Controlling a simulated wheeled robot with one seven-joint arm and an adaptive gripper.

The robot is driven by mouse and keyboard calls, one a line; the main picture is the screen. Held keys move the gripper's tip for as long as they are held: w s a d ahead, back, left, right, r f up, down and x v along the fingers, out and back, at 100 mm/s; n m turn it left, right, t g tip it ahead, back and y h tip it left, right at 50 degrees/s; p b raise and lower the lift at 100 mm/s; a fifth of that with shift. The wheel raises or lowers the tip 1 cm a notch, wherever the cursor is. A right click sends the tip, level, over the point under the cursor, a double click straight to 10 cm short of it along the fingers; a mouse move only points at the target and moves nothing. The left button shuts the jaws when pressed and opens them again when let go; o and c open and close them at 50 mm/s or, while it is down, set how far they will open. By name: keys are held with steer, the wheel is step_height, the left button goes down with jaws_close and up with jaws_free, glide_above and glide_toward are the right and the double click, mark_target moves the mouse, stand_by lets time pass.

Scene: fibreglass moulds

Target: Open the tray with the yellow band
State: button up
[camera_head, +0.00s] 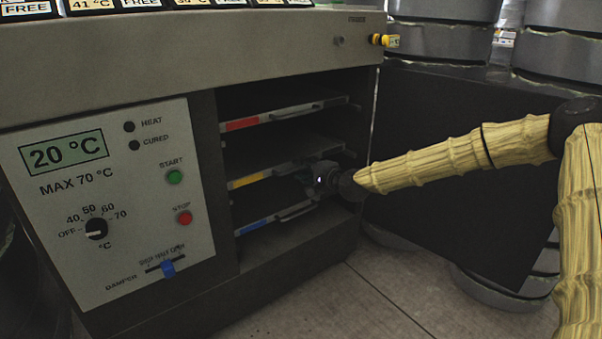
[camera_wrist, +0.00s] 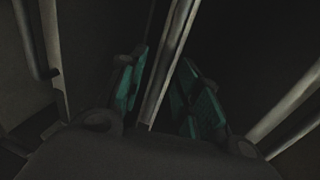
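The tray with the yellow band (camera_head: 250,181) is the middle one of three in the open oven cabinet. It appears slid in, its front edge level with the others. My gripper (camera_head: 308,180) is at the right part of that tray's front and hides part of it and of its handle. In the wrist view my gripper (camera_wrist: 163,98) has its two teal pads apart. A pale bar (camera_wrist: 172,62), seemingly the tray's front edge or handle, runs between them, with dark gaps visible on both sides. Whether it lies fully within the pads' depth I cannot tell.
The red-band tray (camera_head: 243,124) is above and the blue-band tray (camera_head: 255,225) below, both close to my gripper. The dark cabinet door (camera_head: 450,150) stands open at right, behind my arm. A control panel (camera_head: 110,200) is at left. Floor (camera_head: 345,300) in front is clear.

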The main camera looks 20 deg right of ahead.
steer(key=shift+x, duration=1.05)
steer(key=shift+c, duration=0.3)
jaws_close()
